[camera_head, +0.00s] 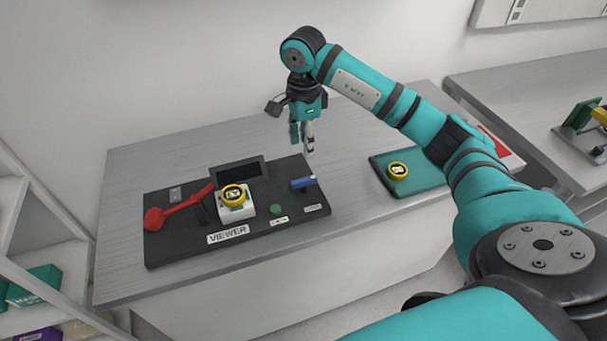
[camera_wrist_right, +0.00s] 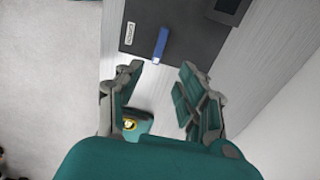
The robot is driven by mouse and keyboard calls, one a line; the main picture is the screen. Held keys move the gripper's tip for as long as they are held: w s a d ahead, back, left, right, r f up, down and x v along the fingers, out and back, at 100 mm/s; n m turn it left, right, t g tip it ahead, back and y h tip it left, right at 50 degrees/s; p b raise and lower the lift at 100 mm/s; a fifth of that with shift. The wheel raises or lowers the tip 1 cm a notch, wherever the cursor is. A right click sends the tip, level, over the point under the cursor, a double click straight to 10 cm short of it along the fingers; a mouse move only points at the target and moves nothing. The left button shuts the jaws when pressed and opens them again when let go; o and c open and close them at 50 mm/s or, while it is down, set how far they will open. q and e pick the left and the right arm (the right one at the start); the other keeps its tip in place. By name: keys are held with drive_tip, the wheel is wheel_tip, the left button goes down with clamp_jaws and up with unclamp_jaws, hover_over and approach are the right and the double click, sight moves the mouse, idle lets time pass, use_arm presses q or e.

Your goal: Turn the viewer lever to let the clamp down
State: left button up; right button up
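The viewer (camera_head: 200,246) is a black base plate on the table, with a label on its front edge. A short blue lever (camera_head: 303,183) stands at its right end and also shows in the right wrist view (camera_wrist_right: 160,44). A long red arm with a round end (camera_head: 155,218) lies slanted at the left of the plate. A yellow-ringed round piece (camera_head: 234,194) sits on a white block (camera_head: 238,212) in the middle. My right gripper (camera_head: 303,142) points down above and behind the blue lever, apart from it. Its fingers (camera_wrist_right: 163,72) are open and empty.
A teal mat (camera_head: 425,180) with another yellow-ringed piece (camera_head: 398,168) lies to the right. A dark screen (camera_head: 240,171) stands behind the white block, and a green button (camera_head: 275,208) is left of the blue lever. The table (camera_head: 150,162) is clear behind the plate.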

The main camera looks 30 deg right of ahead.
sight(304, 180)
wheel_tip(304, 180, down, 12)
drive_tip(key=p, duration=0.3)
drive_tip(key=shift+f, duration=0.15)
clamp_jaws()
